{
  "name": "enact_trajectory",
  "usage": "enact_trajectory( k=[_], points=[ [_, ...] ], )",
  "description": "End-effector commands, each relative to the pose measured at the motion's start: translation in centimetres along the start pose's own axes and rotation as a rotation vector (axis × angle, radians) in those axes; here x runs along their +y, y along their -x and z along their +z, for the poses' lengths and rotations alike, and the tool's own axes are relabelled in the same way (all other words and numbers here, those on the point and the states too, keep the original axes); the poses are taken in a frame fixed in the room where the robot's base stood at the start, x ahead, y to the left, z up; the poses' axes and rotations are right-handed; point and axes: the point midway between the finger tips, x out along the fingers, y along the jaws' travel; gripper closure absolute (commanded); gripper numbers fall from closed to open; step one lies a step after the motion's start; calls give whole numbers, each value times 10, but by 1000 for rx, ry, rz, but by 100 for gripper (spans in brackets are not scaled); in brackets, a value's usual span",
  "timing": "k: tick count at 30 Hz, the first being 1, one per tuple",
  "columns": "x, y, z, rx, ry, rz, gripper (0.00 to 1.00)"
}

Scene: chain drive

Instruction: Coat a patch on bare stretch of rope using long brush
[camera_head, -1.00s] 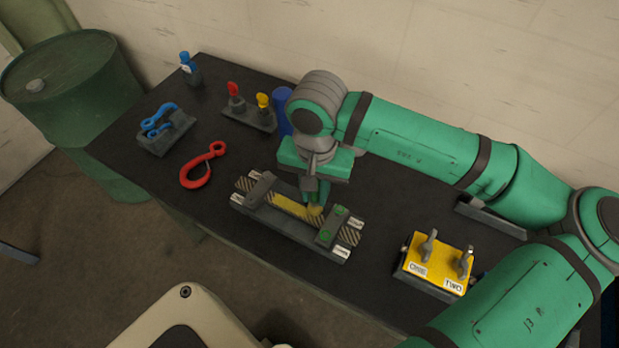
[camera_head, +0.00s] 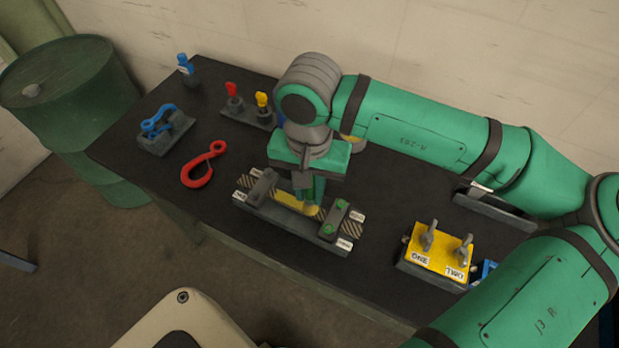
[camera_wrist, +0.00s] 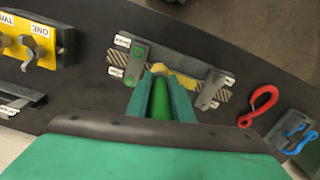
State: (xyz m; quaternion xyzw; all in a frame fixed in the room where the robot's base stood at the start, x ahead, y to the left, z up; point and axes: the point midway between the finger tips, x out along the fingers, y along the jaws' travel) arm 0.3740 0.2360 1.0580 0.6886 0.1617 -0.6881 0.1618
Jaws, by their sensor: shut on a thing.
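The rope (camera_head: 354,229) is striped and lies across a dark fixture (camera_head: 285,226), held by a grey clamp at the left and a plate with green knobs at the right. Its middle stretch shows yellow (camera_head: 285,198), also in the wrist view (camera_wrist: 183,79). My gripper (camera_head: 309,184) is above this stretch, shut on the green handle (camera_wrist: 161,99) of the long brush. The brush points down, its yellowish tip (camera_head: 311,210) at the rope near the right plate. I cannot tell whether the tip touches; the fingers partly hide the handle.
A yellow box labelled ONE and TWO (camera_head: 438,262) stands to the right. A red hook (camera_head: 203,165), a blue shackle on a block (camera_head: 160,128), a stand with red and yellow knobs (camera_head: 247,116) and a blue-topped bottle (camera_head: 187,69) are left and behind.

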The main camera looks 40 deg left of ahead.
Motion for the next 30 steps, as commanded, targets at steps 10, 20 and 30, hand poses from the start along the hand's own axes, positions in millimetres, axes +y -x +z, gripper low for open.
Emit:
enact_trajectory(
  k=[10, 20, 30],
  points=[
    [-3, 32, 0, 2, 7, -1, 100],
    [-4, 41, 0, 0, 9, 0, 100],
    [-5, 40, 1, 0, 11, -1, 100]
  ],
)
